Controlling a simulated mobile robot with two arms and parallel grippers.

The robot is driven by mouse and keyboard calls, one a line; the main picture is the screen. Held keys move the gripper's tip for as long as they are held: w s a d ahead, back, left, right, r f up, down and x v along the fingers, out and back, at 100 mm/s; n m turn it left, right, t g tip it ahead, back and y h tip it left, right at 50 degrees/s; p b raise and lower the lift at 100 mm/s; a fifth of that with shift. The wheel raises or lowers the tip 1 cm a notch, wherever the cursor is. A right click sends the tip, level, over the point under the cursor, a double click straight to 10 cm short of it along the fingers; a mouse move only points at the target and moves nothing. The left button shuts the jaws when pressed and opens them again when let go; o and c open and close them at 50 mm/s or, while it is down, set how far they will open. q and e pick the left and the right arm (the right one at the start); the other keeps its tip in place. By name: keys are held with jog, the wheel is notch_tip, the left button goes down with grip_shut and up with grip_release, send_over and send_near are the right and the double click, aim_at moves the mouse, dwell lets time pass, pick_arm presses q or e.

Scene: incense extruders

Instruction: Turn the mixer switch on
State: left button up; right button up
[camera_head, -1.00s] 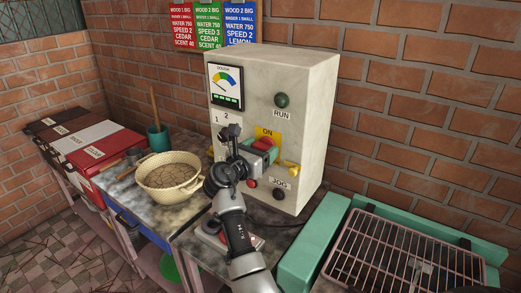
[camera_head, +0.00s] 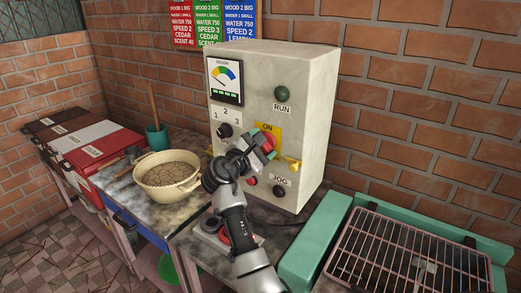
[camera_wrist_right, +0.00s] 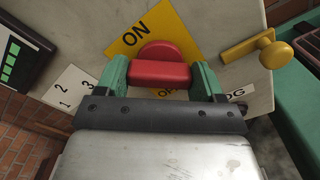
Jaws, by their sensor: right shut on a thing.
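The red switch handle (camera_head: 267,141) sits on a yellow plate (camera_head: 272,131) marked ON, on the front of the pale control box (camera_head: 313,75). In the right wrist view the red handle (camera_wrist_right: 160,73) lies between the two green fingers of my right gripper (camera_wrist_right: 162,80), one on each side of it. The gripper is shut on it. The yellow plate (camera_wrist_right: 128,38) looks tilted relative to the gripper in that view, and its lower word is mostly hidden. In the head view my right gripper (camera_head: 264,143) partly covers the switch. My left gripper is not in view.
A black selector knob (camera_head: 225,130) marked 1, 2, 3 is left of the switch. A green RUN button (camera_head: 282,94) is above, a black JOG button (camera_head: 279,191) below. A yellow lever (camera_wrist_right: 268,50) sticks out at right.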

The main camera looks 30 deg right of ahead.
jog(key=m+b, duration=0.3)
jog(key=m, duration=0.2)
jog(key=shift+f+m+b, duration=0.2)
jog(key=shift+m+b, duration=0.1)
jog(key=shift+b, duration=0.05)
jog(key=shift+r+m+b, duration=0.15)
jog(key=shift+m+b, duration=1.15)
jog(key=shift+m, duration=0.6)
jog(key=o, duration=0.9)
jog(key=shift+o, duration=0.2)
